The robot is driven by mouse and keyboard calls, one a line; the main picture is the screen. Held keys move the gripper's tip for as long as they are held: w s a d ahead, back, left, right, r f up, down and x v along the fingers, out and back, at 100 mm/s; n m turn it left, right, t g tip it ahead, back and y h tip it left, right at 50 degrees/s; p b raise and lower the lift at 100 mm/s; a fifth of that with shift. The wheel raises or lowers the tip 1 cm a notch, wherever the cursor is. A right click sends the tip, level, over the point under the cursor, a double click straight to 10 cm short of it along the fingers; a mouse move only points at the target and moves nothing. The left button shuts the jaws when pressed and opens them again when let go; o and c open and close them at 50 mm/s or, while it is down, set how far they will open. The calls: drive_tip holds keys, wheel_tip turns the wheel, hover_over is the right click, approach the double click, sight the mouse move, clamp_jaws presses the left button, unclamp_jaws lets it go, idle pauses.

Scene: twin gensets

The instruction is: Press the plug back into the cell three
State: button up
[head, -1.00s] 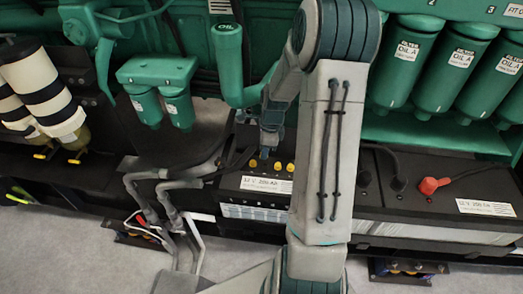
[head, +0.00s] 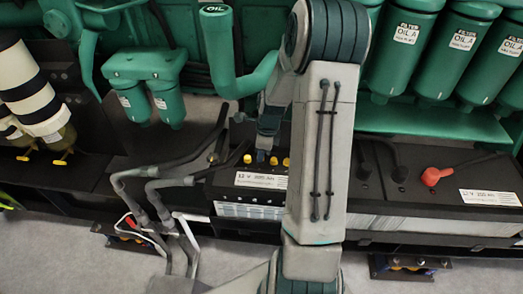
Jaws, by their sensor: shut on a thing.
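The left battery (head: 262,180) has a black top, a white label and a row of yellow cell plugs. One yellow plug (head: 247,158) sits just left of my gripper, and others (head: 273,161) show just right of it. My gripper (head: 261,156) points down at the plug row, in the gap between them. It is shut, with its tips at or very near the battery top. The plug in its jaws and the cell opening below are hidden or too small to make out.
My arm hides the battery's right part. A green oil pipe (head: 232,78) stands close behind my gripper. Black cables (head: 215,150) run at its left. A second battery with a red terminal cap (head: 431,177) stands at right. Green filters (head: 412,50) hang above.

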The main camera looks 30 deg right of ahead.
drive_tip(key=shift+f, duration=0.4)
idle(0.3)
drive_tip(key=o, duration=0.8)
drive_tip(key=shift+r+p, duration=1.7)
drive_tip(key=shift+r, duration=0.85)
clamp_jaws()
